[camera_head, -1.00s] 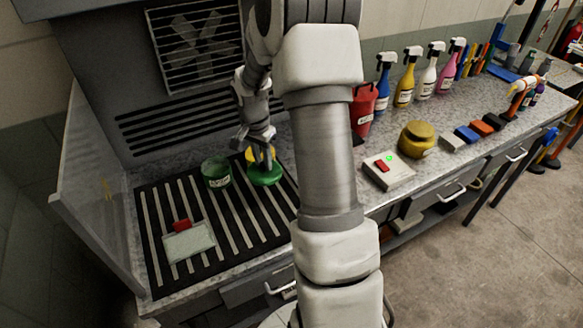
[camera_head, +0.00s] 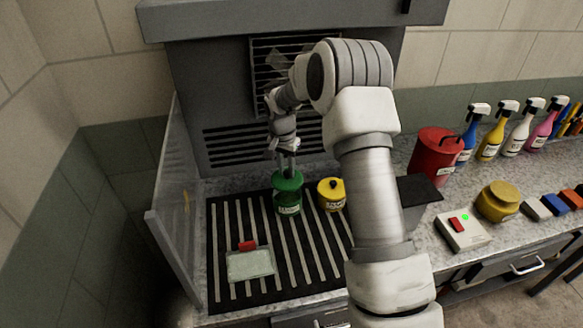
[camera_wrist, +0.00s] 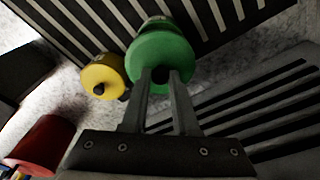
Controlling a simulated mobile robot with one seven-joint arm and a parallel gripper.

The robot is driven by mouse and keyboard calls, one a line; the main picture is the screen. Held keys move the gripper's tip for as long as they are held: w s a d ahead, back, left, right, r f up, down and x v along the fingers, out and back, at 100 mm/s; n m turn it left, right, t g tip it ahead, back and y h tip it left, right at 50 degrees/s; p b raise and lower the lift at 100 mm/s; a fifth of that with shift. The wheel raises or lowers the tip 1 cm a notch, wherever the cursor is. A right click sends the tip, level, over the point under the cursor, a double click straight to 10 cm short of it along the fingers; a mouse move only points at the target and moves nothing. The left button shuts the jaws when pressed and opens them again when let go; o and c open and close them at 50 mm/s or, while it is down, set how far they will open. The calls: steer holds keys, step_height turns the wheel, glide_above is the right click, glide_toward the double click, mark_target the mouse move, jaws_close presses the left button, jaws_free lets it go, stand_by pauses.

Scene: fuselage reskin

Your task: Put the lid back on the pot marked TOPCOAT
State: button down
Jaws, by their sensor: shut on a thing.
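My gripper (camera_head: 288,168) points down and is shut on the knob of a green lid (camera_head: 286,182). The lid is directly over the green pot (camera_head: 289,209), roughly level. I cannot tell whether it rests on the rim or hovers just above it. The pot has a pale label too small to read. In the wrist view my gripper (camera_wrist: 160,77) holds the dark knob of the green lid (camera_wrist: 160,55), and the lid hides most of the pot. A yellow pot (camera_head: 332,203) with a black-knobbed lid stands just right of the green pot.
The pots stand on a black slatted mat (camera_head: 232,210). A pale tray with a red part (camera_head: 251,264) lies nearer. A clear side panel (camera_head: 175,215) bounds the left. A red canister (camera_head: 434,155), a yellow jar (camera_head: 497,202) and a switch box (camera_head: 462,230) stand right.

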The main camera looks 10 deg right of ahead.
mark_target(286, 177)
steer(key=shift+f+b, duration=1.55)
steer(key=shift+f, duration=1.3)
steer(key=shift+f+b, duration=0.2)
steer(key=shift+b, duration=0.8)
stand_by(0.6)
steer(key=shift+c, duration=0.6)
jaws_free()
steer(key=shift+r, duration=0.15)
steer(key=shift+r+p, duration=1.65)
steer(key=shift+r, duration=1.75)
